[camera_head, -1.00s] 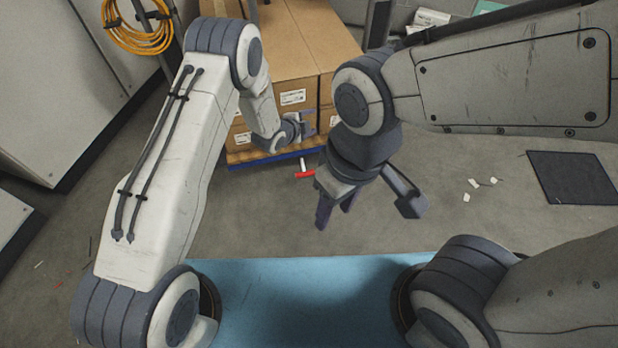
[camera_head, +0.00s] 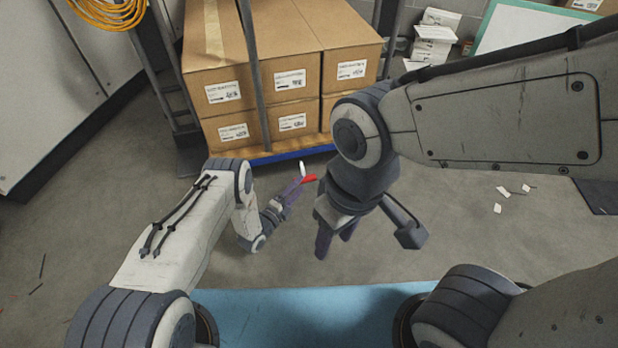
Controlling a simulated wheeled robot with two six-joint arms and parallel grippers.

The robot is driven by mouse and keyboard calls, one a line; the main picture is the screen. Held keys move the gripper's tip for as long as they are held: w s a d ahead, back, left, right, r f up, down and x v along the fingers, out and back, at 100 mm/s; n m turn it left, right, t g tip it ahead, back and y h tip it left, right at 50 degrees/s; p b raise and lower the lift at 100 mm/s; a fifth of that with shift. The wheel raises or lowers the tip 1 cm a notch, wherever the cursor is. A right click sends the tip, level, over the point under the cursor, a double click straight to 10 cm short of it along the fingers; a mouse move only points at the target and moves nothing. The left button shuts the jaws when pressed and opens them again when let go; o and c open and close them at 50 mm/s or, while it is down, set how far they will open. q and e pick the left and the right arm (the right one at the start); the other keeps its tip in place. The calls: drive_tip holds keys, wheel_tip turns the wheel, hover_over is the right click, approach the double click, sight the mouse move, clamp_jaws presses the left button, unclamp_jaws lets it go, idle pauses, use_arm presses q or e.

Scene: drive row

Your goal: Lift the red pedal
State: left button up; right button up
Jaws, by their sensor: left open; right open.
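The red pedal (camera_head: 309,179) is small and sits low in front of the blue cart base, with a short white stem (camera_head: 302,168) above it. My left gripper (camera_head: 294,188) is open, with its purple-grey fingers just left of the pedal. They overlap its left end in view; I cannot tell whether they touch it. My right gripper (camera_head: 336,243) is open and empty, pointing down, nearer to me and right of the pedal.
Stacked cardboard boxes (camera_head: 290,80) stand on a blue-edged cart base (camera_head: 285,154) behind the pedal. White paper scraps (camera_head: 503,191) lie on the floor at right. A coiled orange cable (camera_head: 112,12) hangs at upper left. The grey floor around the pedal is mostly clear.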

sight(308, 176)
use_arm(q)
drive_tip(key=b+x, duration=0.1)
drive_tip(key=x, duration=0.2)
drive_tip(key=b+x, duration=0.2)
drive_tip(key=x, duration=0.1)
drive_tip(key=shift+f, duration=0.2)
drive_tip(key=shift+w+d+r, duration=0.15)
drive_tip(key=shift+w+d, duration=0.15)
drive_tip(key=shift+w, duration=0.1)
drive_tip(key=c, duration=0.9)
clamp_jaws()
